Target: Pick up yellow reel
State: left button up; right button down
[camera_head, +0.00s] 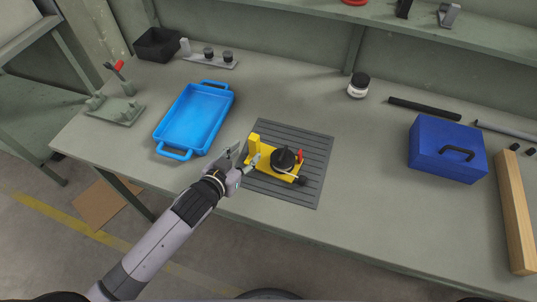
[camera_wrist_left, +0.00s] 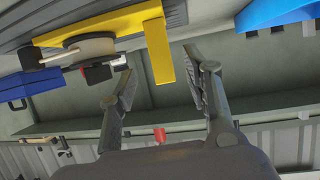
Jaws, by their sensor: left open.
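The yellow reel (camera_head: 262,157) lies on the grey ribbed mat (camera_head: 310,180). It has a flat yellow base, an upright yellow block at its left end, and a dark round drum on top. My left gripper (camera_head: 246,158) is open at the left end of the reel, close to the upright block. In the left wrist view the yellow reel (camera_wrist_left: 100,25) is at the top, and its yellow block (camera_wrist_left: 158,50) appears between the two spread fingers of the left gripper (camera_wrist_left: 162,88). I cannot tell whether a finger touches it. My right gripper is not in view.
A blue tray (camera_head: 195,118) stands left of the mat. A blue toolbox (camera_head: 447,148) and a wooden beam (camera_head: 514,212) are at the right. A white jar (camera_head: 358,86) stands behind. The bench between mat and toolbox is clear.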

aim_at(252, 146)
pick_arm(q)
jog(key=shift+p+x, duration=0.55)
jog(key=shift+x, duration=2.9)
grip_shut()
